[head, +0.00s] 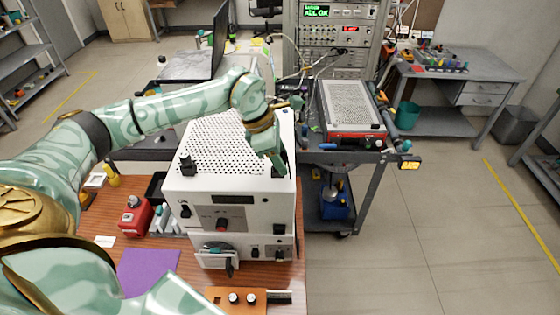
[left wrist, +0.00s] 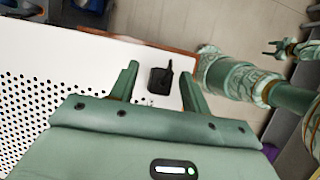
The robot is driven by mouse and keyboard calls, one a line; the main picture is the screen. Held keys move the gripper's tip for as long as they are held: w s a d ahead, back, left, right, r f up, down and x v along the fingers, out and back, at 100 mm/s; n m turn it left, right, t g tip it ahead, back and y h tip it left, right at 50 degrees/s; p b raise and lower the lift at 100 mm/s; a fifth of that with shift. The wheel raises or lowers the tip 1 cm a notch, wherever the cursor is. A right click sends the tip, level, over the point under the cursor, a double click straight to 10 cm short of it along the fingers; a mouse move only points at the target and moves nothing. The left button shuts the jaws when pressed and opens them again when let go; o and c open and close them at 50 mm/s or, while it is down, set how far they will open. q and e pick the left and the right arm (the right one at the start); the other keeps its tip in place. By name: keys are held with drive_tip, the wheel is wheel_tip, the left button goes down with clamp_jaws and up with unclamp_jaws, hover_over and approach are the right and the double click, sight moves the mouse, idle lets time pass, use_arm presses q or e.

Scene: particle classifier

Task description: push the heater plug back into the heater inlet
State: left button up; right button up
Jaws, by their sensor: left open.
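The white instrument case (head: 215,185) with a perforated top stands on the wooden bench. My left gripper (head: 276,158) is over the front right part of its top, fingers pointing down. In the left wrist view, a small black plug-like block (left wrist: 160,78) with a short stub shows between the open fingers of my left gripper (left wrist: 158,88), with a gap on both sides. It looks like the heater plug. I cannot make out the heater inlet; no opening is clear. My right gripper (left wrist: 277,48) shows small at the upper right of the left wrist view; its jaw state is unclear.
Another black fitting (head: 188,165) sits at the case top's front left. A red box (head: 135,218), a purple mat (head: 148,270) and an orange block (head: 236,299) are on the bench. A grey cart (head: 375,185) stands close on the right. Floor beyond it is clear.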

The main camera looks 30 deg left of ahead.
sight(285, 156)
use_arm(q)
drive_tip(key=shift+s, duration=0.1)
drive_tip(key=shift+c, duration=0.6)
clamp_jaws()
use_arm(e)
drive_tip(key=shift+w, duration=0.3)
use_arm(q)
drive_tip(key=shift+r, duration=0.1)
drive_tip(key=shift+r, duration=0.35)
wheel_tip(285, 156, up, 2)
drive_tip(key=shift+r+b, duration=0.2)
drive_tip(key=shift+b, duration=0.4)
drive_tip(key=s+d+r+b, duration=0.1)
drive_tip(key=s+d+r, duration=0.1)
drive_tip(key=s+r, duration=0.3)
drive_tip(key=s+d+r+b, duration=0.1)
drive_tip(key=s+d+r, duration=0.2)
drive_tip(key=s+r, duration=0.2)
drive_tip(key=s, duration=0.3)
drive_tip(key=shift+d+b, duration=0.25)
drive_tip(key=shift+b, duration=0.15)
use_arm(e)
wheel_tip(285, 156, down, 4)
